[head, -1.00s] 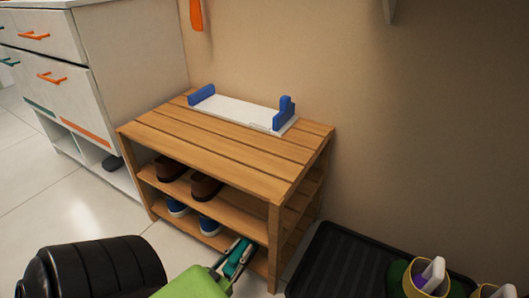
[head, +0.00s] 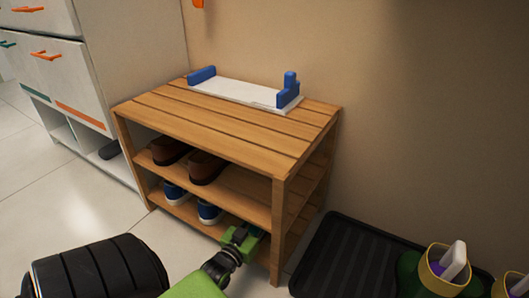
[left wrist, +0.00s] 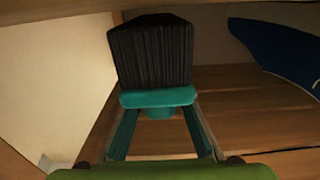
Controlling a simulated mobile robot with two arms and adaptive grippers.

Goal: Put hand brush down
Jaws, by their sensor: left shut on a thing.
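The hand brush (left wrist: 155,55), with dark bristles and a teal body, is in the left wrist view. My left gripper (left wrist: 158,112) is shut on its teal body, and the bristles point away from the gripper. In the head view my left gripper (head: 246,240) is at the front right of the wooden shoe rack (head: 225,123), at the bottom shelf. The brush is mostly hidden there by the gripper and rack. I cannot tell whether the brush touches the shelf. My right gripper is not in view.
Blue shoes (head: 208,211) stand left of the gripper on the bottom shelf; brown shoes (head: 205,167) are above. A white holder with blue ends (head: 240,93) lies on top. A black tray (head: 350,262) with potted items (head: 445,268) is at right. A white cabinet (head: 120,60) stands left.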

